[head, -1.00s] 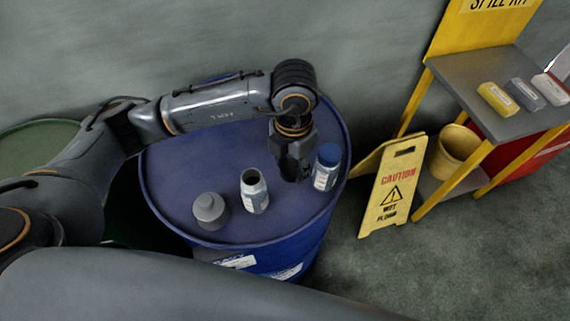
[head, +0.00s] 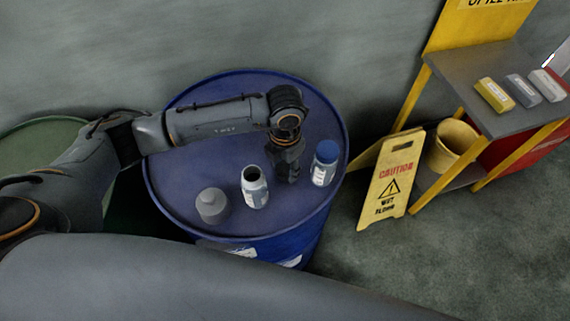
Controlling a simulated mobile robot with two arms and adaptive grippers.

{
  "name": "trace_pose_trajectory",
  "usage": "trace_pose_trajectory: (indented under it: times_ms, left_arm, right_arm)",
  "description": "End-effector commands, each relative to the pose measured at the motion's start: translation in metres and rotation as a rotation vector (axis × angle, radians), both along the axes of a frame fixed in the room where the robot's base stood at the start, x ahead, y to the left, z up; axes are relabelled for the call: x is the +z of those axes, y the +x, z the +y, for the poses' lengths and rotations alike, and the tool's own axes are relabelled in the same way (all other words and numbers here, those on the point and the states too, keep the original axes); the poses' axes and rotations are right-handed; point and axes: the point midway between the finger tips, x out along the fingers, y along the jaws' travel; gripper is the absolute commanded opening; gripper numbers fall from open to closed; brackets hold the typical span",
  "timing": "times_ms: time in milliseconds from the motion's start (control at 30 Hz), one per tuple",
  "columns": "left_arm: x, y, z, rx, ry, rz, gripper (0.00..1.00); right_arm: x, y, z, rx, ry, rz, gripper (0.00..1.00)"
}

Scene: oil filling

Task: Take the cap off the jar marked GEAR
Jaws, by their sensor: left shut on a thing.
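An open jar (head: 254,190) with a pale label stands uncapped on the blue drum (head: 185,180), its dark mouth showing. The labels are too small to read, so I cannot tell which one is marked GEAR. My left gripper (head: 287,176) points down between the open jar and the blue-capped jar, low over the drum top. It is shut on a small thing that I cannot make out. My right gripper is out of view.
A yellow caution sign (head: 390,185) stands on the floor to the right of the drum. Beyond it are a yellow stand with a grey shelf (head: 490,105) and a yellow bucket (head: 452,147). A green drum (head: 35,145) is at the left.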

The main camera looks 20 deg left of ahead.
Motion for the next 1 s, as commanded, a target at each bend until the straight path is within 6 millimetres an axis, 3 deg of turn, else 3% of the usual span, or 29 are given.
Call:
trace_pose_trajectory:
  times_ms: [33,67,167,600,1000]
  left_arm:
    - [-0.004,0.0,0.0,0.0,0.0,0.0,0.06]
    - [-0.002,0.0,0.0,0.0,0.0,0.0,0.5]
    - [-0.001,0.0,0.0,0.0,0.0,0.0,0.67]
    - [0.008,0.001,0.0,0.0,-0.001,-0.003,0.67]
    - [0.088,0.001,-0.001,-0.001,-0.002,-0.006,0.67]
  right_arm:
    - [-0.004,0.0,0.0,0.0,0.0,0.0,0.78]
    - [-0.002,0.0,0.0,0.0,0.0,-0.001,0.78]
    - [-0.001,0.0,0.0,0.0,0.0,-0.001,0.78]
    - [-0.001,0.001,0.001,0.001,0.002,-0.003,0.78]
    - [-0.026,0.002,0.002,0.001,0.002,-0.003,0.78]
